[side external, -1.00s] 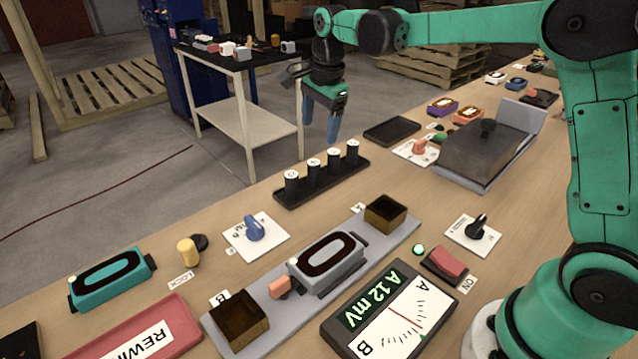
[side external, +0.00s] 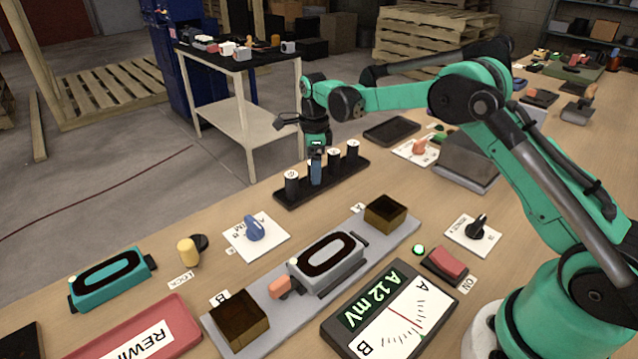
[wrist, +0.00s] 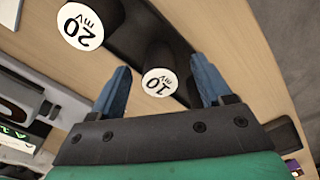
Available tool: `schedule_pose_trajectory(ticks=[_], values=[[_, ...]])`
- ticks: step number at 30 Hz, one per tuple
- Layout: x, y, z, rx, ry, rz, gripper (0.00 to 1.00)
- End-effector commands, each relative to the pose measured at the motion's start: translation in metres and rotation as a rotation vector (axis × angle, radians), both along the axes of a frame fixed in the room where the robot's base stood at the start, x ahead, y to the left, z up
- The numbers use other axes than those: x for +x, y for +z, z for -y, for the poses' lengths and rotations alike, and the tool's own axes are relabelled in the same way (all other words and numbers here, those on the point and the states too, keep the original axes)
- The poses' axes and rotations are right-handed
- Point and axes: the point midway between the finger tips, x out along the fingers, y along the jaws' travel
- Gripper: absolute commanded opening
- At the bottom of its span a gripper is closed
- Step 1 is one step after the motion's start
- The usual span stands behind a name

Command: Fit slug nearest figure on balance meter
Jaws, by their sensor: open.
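My gripper (side external: 316,170) is open and pointing down at the black slug rack (side external: 280,199). In the wrist view its blue fingers (wrist: 162,66) stand on either side of a dark slug marked 10 mV (wrist: 160,82), with gaps showing beside it. A slug marked 20 mV (wrist: 80,27) stands to its left. In the side view an end slug (side external: 291,183) and two others stand upright in the rack; my gripper partly hides another. The balance meter (side external: 385,315) reads "A 12 mV". Its beam plate (side external: 408,234) carries open brown boxes, A (side external: 385,213) and B (side external: 239,320).
A grey detector with a dark oval coil (side external: 326,257) sits between the boxes. A blue knob (side external: 254,228), a yellow lock peg (side external: 187,251), a black knob (side external: 477,226) and a red switch (side external: 446,264) stand around.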

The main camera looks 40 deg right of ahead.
Motion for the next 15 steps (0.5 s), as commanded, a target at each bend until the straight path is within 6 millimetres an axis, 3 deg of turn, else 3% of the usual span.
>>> schedule_pose_trajectory(ticks=[5,12,15], values=[[0.0001,0.0001,-0.0001,0.000,0.001,0.000,0.72],[0.0001,0.0003,-0.0001,0.000,0.001,0.000,0.04],[0.0001,0.0004,-0.0001,0.000,0.001,0.000,0.00]])
